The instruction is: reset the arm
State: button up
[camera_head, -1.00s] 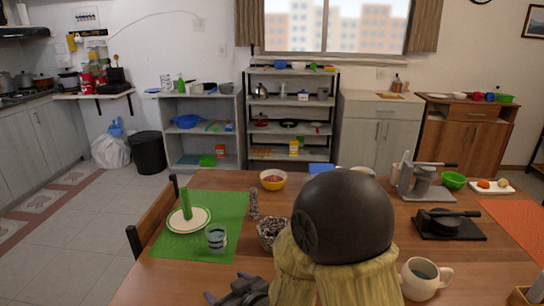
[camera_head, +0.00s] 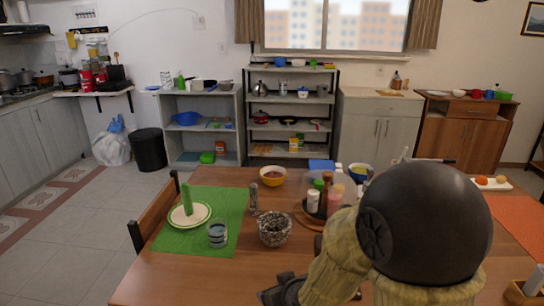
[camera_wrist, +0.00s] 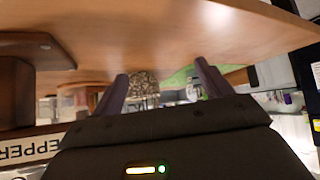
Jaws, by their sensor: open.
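My gripper (camera_head: 277,291) is low at the table's front edge in the head view, partly cut off by the frame and dark. In the wrist view, its two fingers (camera_wrist: 160,72) stand apart with nothing held between them. My arm's large dark joint and tan sleeve fill the lower right of the head view. The speckled bowl (camera_head: 274,229) is just beyond my gripper and also shows past the fingers in the wrist view (camera_wrist: 143,84). Several spice dispensers (camera_head: 323,191) stand on a round wooden tray behind my arm, partly hidden.
A green mat (camera_head: 228,201) holds a plate (camera_head: 203,215) and a glass (camera_head: 217,235) at left. The table's front left is clear.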

jog(key=s+d+m+g, duration=0.1)
jog(key=d, duration=0.1)
jog(key=s+d+h, duration=0.1)
jog(key=d, duration=0.2)
jog(key=s+d+m+g+h, duration=0.1)
jog(key=s+d, duration=0.1)
jog(key=d, duration=0.1)
jog(key=shift+d+r+m+g, duration=0.1)
jog(key=shift+d+m+g, duration=0.05)
jog(key=shift+m+g, duration=0.15)
jog(key=s+d+r+m+g+h, duration=0.1)
jog(key=s+d+m+g, duration=0.15)
jog(key=s+d, duration=0.35)
notch_tip(320, 180, up, 22)
jog(key=a+p, duration=0.1)
jog(key=p, duration=2)
jog(key=shift+s+f+g+p, duration=0.25)
jog(key=shift+s+g+p, duration=0.05)
jog(key=shift+s+g, duration=0.1)
